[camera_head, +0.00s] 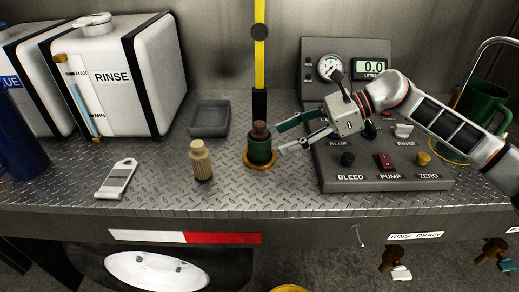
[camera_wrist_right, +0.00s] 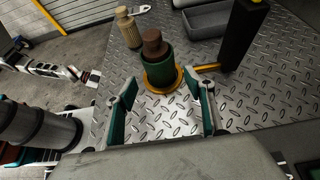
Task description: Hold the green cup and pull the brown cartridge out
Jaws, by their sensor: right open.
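The green cup (camera_head: 260,152) stands upright in a yellow-brown ring on the metal deck, left of the control panel. The brown cartridge (camera_head: 261,130) sits in it with its top sticking out. My right gripper (camera_head: 280,139) is open and empty just right of the cup, its fingers pointing at it. In the right wrist view the green cup (camera_wrist_right: 154,80) and brown cartridge (camera_wrist_right: 154,43) lie ahead, between the lines of the open fingers. My left gripper is outside the head view; a small arm at the wrist view's left looks like mine, its jaws unclear.
A tan ribbed plug (camera_head: 201,162) stands left of the cup. A grey tray (camera_head: 209,119) lies behind it, and a black post with a yellow strip (camera_head: 259,60) rises behind the cup. The control panel (camera_head: 385,170) and a larger green mug (camera_head: 485,104) are right.

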